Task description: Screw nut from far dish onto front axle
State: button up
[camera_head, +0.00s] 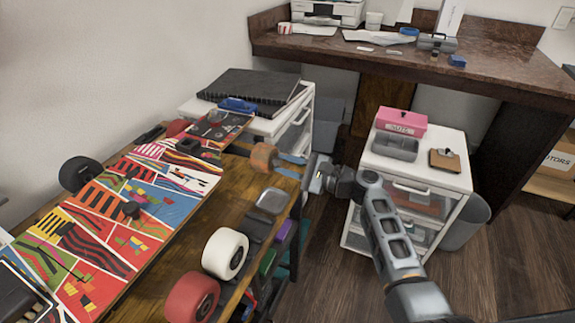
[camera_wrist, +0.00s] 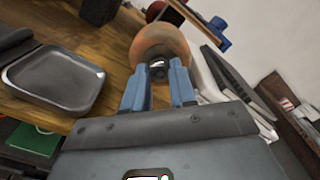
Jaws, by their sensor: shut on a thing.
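My gripper (camera_head: 291,167) is at the right end of an orange wheel (camera_head: 263,157) on the skateboard's far end. In the wrist view, the blue fingers (camera_wrist: 160,88) are close together in front of the orange wheel (camera_wrist: 163,38). A small grey metal piece (camera_wrist: 158,68) shows at the wheel's hub between the fingertips; it looks like the nut, lined up with the axle. The axle itself is mostly hidden, so I cannot tell whether the nut sits on its thread. A grey square dish (camera_head: 272,200) on the bench looks empty, also in the wrist view (camera_wrist: 60,80).
The colourful skateboard deck (camera_head: 100,240) lies on the wooden workbench. A loose white wheel (camera_head: 225,254) and red wheel (camera_head: 192,298) stand near its right edge. A white drawer unit (camera_head: 417,172) to the right carries a pink box (camera_head: 401,122) and a grey tray (camera_head: 395,147).

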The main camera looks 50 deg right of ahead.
jog(key=shift+r+m+p, duration=0.2)
jog(key=shift+m+p, duration=0.4)
jog(key=shift+p, duration=0.25)
jog(key=m+p, duration=0.3)
jog(key=shift+f+m+p, duration=0.25)
jog(key=shift+m+p, duration=0.4)
jog(key=shift+m, duration=0.15)
jog(key=shift+s, duration=0.1)
